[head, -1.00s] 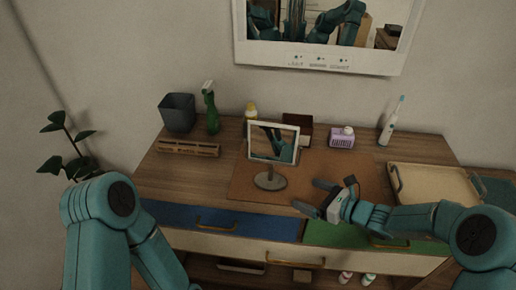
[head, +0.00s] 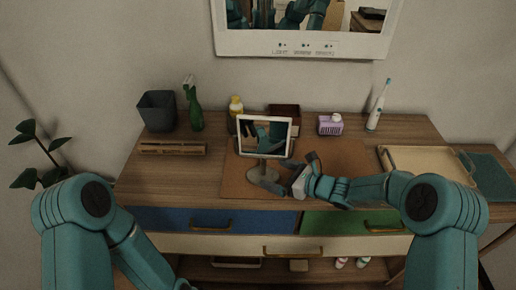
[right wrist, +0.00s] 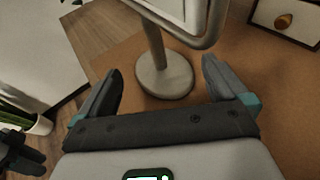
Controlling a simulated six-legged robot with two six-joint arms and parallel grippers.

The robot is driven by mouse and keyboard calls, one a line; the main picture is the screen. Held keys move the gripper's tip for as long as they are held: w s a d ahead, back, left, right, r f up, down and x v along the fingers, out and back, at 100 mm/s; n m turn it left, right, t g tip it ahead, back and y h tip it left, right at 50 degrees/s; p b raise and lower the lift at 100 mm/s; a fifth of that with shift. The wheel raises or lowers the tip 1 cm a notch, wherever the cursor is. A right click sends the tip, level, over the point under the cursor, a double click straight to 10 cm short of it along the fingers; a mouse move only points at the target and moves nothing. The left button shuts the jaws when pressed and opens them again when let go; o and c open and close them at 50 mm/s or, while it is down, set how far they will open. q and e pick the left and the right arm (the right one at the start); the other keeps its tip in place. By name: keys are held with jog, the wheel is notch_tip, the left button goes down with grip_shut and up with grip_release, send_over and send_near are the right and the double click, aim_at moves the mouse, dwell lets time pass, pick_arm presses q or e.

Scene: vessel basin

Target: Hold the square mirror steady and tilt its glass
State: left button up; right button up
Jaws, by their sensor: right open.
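The square mirror (head: 264,136) stands upright on the brown mat, its pale-framed glass on a post with a round grey base. In the right wrist view its post and round base (right wrist: 166,84) lie between my fingers, and the lower frame shows at the top. My right gripper (head: 276,174) is open at the stand, low beside the base. In the right wrist view the open fingers (right wrist: 160,80) flank the stand with gaps on both sides. My left arm enters the head view at left, but its gripper is out of that view.
Behind the mirror are a yellow-capped bottle (head: 236,106) and a dark box (head: 284,112). A purple dispenser (head: 330,125), a toothbrush (head: 378,106) and a tray (head: 388,163) are to the right. A green spray bottle (head: 194,110) and a grey bin (head: 157,111) are at left.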

aim_at(265, 171)
jog(key=b+x, duration=0.2)
jog(key=x, duration=0.1)
jog(key=shift+w+a+f, duration=0.1)
jog(key=shift+a+f, duration=0.05)
jog(key=shift+a, duration=0.1)
jog(key=shift+w+a+f, duration=0.1)
jog(key=shift+w+a, duration=0.15)
jog(key=shift+a, duration=0.15)
